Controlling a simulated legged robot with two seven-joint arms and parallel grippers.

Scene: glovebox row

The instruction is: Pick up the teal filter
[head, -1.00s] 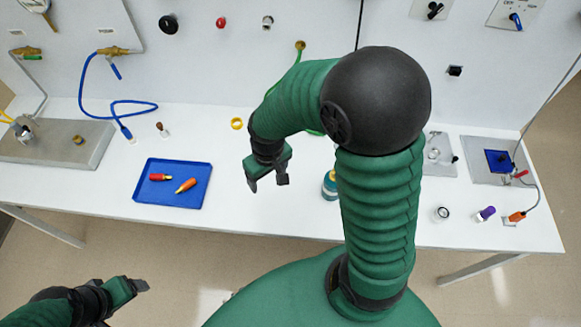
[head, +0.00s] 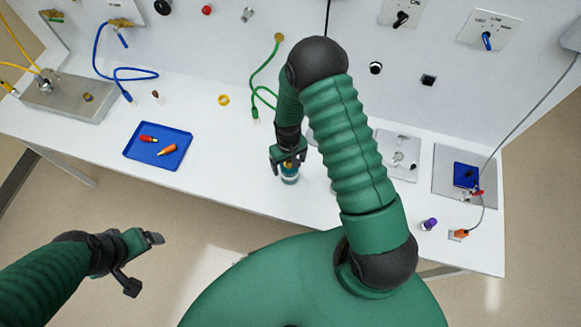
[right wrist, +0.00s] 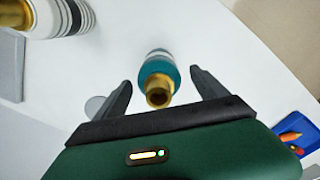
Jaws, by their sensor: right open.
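The teal filter (head: 289,173) stands on the white table near its front edge. In the right wrist view the teal filter (right wrist: 158,75) shows a brass fitting pointing at the camera and a pale far part. My right gripper (head: 287,160) is over the filter in the head view and hides its upper part. In the right wrist view my right gripper (right wrist: 165,92) is open, with one finger on each side of the filter and gaps to both. My left gripper (head: 143,262) is open and empty in front of the table, away from the filter.
A blue tray (head: 133,152) holds a red and an orange piece. A yellow ring (head: 223,100) and a green hose (head: 256,90) are behind. In the right wrist view a large white-and-brass cylinder (right wrist: 75,18) stands nearby. A purple piece (head: 429,224) lies at the right.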

